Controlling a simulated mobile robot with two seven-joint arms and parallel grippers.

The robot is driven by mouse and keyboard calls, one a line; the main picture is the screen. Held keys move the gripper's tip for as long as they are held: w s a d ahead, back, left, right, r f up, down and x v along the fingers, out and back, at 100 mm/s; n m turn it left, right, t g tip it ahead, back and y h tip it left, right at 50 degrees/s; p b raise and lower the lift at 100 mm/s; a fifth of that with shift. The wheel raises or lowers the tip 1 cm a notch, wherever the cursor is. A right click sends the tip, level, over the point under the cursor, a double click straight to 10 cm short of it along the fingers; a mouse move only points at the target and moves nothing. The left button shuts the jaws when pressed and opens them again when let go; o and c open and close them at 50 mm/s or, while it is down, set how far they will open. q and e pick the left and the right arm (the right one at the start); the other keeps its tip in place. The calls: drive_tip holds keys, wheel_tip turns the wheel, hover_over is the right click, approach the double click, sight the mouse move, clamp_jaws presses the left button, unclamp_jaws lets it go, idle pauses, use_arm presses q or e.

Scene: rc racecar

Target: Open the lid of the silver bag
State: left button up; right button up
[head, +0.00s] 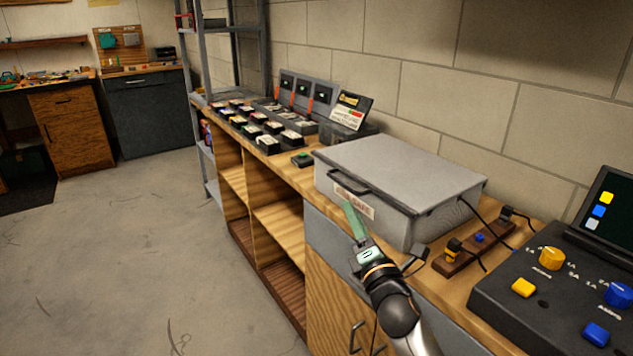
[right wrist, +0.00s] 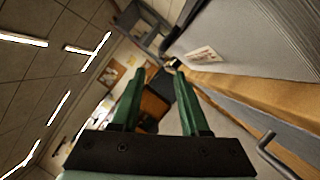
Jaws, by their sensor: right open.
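The silver bag (head: 395,180) is a grey box-shaped case on the wooden bench, with its flat lid shut. A dark handle (head: 349,184) sits at the lid's front edge, above a label ending in "SAFE" on the front face. My right gripper (head: 350,207), with green fingers, is in front of that face, below the handle and partly over the label. No contact with the bag is clear. In the right wrist view the two fingers (right wrist: 155,72) stand apart with nothing between them, and the bag (right wrist: 240,35) is at upper right. My left gripper is not in view.
A dark control unit (head: 545,300) with knobs and a screen (head: 610,210) stands at right. A wooden strip (head: 473,250) with plugs and cables lies beside the bag. Several battery packs and chargers (head: 300,90) stand beyond it. The floor (head: 120,250) at left is open.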

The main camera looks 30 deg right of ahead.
sight(338, 182)
drive_tip(key=x, duration=1.2)
clamp_jaws()
drive_tip(key=shift+f, duration=0.1)
idle(1.1)
